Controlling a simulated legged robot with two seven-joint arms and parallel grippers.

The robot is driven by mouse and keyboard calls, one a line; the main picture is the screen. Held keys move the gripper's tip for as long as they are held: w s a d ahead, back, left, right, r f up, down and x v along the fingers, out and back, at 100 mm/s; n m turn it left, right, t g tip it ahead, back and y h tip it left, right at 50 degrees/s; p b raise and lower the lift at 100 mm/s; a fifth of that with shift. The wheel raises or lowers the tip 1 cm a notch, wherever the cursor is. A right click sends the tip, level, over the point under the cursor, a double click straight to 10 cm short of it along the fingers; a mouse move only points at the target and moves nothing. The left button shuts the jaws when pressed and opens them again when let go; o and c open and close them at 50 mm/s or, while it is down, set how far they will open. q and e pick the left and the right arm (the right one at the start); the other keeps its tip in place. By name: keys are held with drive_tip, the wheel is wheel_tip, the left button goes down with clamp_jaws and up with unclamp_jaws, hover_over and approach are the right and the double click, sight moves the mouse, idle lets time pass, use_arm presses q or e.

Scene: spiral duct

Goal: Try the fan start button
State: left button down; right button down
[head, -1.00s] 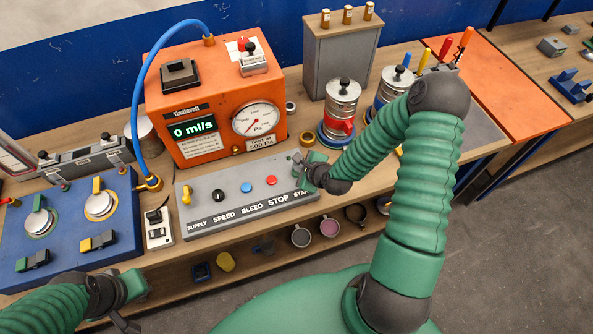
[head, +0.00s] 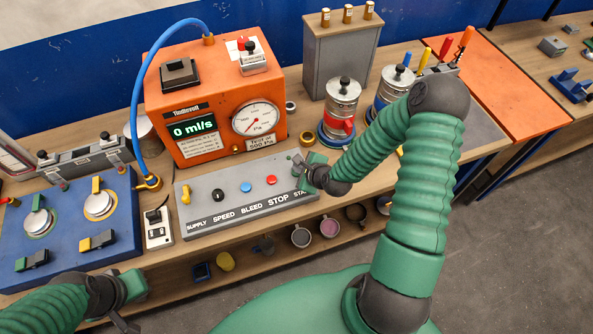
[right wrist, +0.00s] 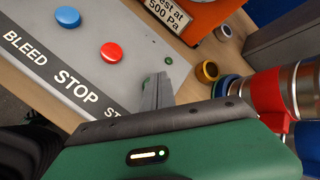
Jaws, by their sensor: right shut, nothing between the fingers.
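The grey control panel (head: 235,215) carries the labels SUPPLY, SPEED, BLEED, STOP and a partly hidden one starting "STA". The red button (head: 271,180) is above STOP and the blue button (head: 246,187) above BLEED. My right gripper (head: 298,164) is shut and empty, its fingertips at the panel's right end. In the right wrist view the fingertips (right wrist: 157,90) point down over a green button (right wrist: 147,83), which they mostly cover. I cannot tell whether they touch it. My left gripper (head: 122,320) is low at the left, partly out of frame; its fingers do not show clearly.
The orange machine (head: 215,100) behind the panel reads 0 ml/s, and its round gauge (head: 255,118) faces me. A blue plate (head: 70,245) with valves lies left. A small green spot (right wrist: 168,60) shows behind the fingertips.

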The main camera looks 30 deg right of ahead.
drive_tip(key=shift+f+b, duration=0.3)
drive_tip(key=shift+f, duration=0.1)
idle(0.5)
idle(0.3)
drive_tip(key=shift+r+p, duration=0.85)
drive_tip(key=shift+p, duration=0.05)
wheel_tip(320, 180, up, 5)
drive_tip(key=p, duration=0.4)
drive_tip(key=shift+r+p, duration=0.1)
drive_tip(key=shift+p, duration=0.3)
